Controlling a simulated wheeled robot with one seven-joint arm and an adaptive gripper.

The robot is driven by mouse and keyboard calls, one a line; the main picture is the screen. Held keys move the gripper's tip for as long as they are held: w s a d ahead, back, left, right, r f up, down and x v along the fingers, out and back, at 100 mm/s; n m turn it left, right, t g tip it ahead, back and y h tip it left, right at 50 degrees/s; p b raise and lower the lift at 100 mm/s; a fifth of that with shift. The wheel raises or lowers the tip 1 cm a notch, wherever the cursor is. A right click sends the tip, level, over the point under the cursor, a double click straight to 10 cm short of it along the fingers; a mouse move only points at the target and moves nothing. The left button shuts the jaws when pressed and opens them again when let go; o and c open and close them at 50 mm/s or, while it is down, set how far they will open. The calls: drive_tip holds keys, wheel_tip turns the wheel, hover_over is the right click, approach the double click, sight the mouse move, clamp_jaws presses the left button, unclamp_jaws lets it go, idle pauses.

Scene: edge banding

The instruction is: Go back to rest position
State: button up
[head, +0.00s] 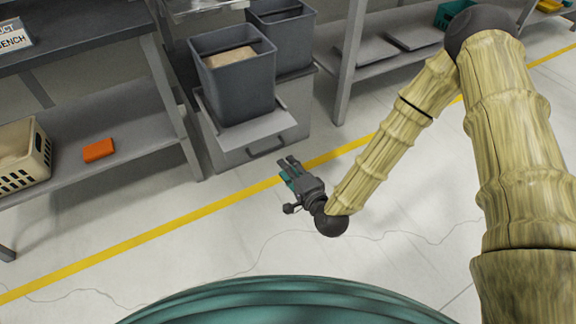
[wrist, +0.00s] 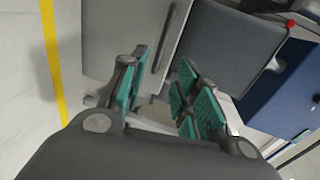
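My gripper (head: 287,172) hangs over the pale floor in the head view, at the end of my bent arm. It is in front of the grey bin stand and apart from it. In the wrist view my gripper (wrist: 158,92) shows its teal-padded fingers spread apart, with nothing between them. Past the fingers lie a light grey cabinet front (wrist: 125,40) and a dark grey panel (wrist: 235,45).
A grey bin (head: 235,85) holding something tan stands on a drawer unit (head: 255,145), with a second bin (head: 287,35) behind. A workbench shelf at left bears an orange block (head: 99,150) and a cream basket (head: 25,155). The floor (head: 180,250) before me is clear.

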drive_tip(key=s+d+f+n+g+h, duration=0.2)
drive_tip(key=s+d+f+n+g, duration=0.15)
drive_tip(key=s+f, duration=0.35)
drive_tip(key=s+d+f+n+g+h, duration=0.1)
drive_tip(key=s+d+f+n+g, duration=0.2)
drive_tip(key=s+d+f, duration=0.35)
drive_tip(key=s+d+f+n+g+h, duration=0.2)
drive_tip(key=s+d+g, duration=0.3)
drive_tip(key=s, duration=0.5)
drive_tip(key=s+d+f+n+g+h, duration=0.2)
drive_tip(key=s+d+n, duration=0.1)
drive_tip(key=s+d, duration=0.6)
wheel_tip(320, 180, up, 28)
drive_tip(key=a+p, duration=0.1)
drive_tip(key=p, duration=2.6)
drive_tip(key=shift+s+f+h+p, duration=0.25)
drive_tip(key=shift+s+h+p, duration=0.05)
drive_tip(key=shift+s, duration=0.15)
